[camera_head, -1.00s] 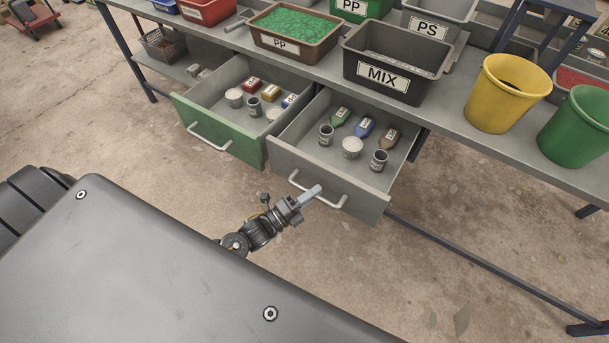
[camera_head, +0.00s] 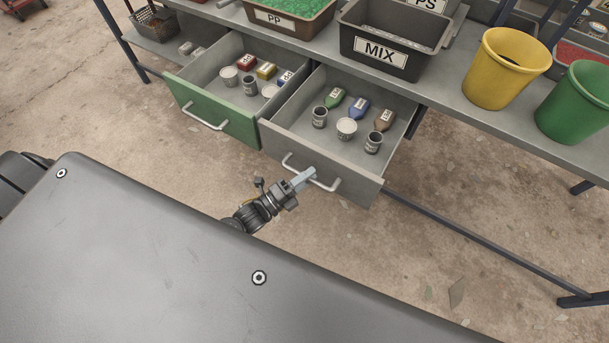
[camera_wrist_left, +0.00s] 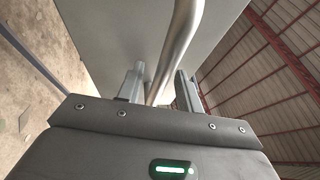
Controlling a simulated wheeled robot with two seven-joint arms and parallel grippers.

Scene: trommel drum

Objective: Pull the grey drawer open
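The grey drawer (camera_head: 320,165) is out from under the bench, to the right of the green drawer. Its pale bar handle (camera_head: 322,187) runs across its front. My left gripper (camera_head: 306,177) is at this handle. The grey drawer front (camera_wrist_left: 115,35) fills the upper middle there. The lower finger is hidden in the head view. My right gripper is not in view.
The green drawer (camera_head: 215,115) stands open on the left. Both drawers hold small bottles and cups. The bench top (camera_head: 470,110) carries a MIX bin (camera_head: 375,55), a yellow bucket (camera_head: 500,70) and a green bucket (camera_head: 575,105).

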